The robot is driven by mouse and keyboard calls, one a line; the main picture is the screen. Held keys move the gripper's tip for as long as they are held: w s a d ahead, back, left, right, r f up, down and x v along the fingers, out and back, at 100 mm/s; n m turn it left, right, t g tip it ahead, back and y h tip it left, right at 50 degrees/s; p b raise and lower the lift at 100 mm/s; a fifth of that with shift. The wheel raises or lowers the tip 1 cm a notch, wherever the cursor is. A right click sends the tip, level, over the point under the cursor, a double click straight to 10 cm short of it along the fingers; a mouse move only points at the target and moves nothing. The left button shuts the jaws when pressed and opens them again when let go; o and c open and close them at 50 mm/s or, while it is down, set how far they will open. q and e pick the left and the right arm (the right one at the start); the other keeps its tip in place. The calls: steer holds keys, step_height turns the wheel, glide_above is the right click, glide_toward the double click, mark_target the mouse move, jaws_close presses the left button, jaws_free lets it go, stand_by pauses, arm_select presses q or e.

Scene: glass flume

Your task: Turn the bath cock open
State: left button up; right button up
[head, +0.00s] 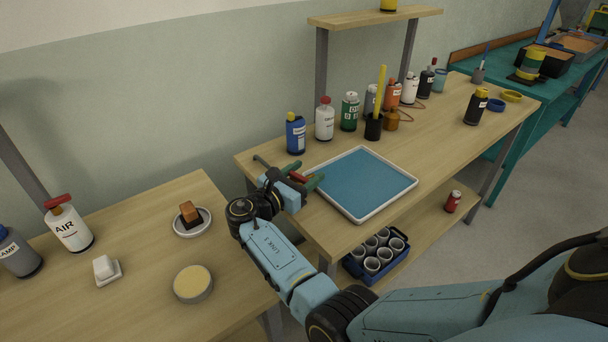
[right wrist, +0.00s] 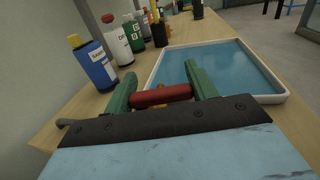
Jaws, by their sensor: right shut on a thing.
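The bath is a shallow white-rimmed tray (head: 390,203) of blue liquid on the right-hand bench; it also fills the right of the right wrist view (right wrist: 270,98). The cock's red lever (right wrist: 161,95) lies crosswise at the bath's near left edge, with a bit of brass showing by it. My right gripper (head: 296,175) is shut on the lever, one green finger at each end, as the right wrist view shows (right wrist: 160,92). In the head view the gripper hides most of the cock; a little red (head: 299,177) shows. My left gripper is not in view.
A blue bottle (head: 296,133), a white bottle (head: 325,120) and a green bottle (head: 349,112) stand behind the bath. A dark pot (head: 374,128) holds a yellow stick. A gap separates this bench from the left bench. The bench right of the bath is mostly clear.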

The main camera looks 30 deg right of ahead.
steer(key=o, duration=1)
steer(key=v, duration=1.3)
steer(key=shift+a, duration=0.2)
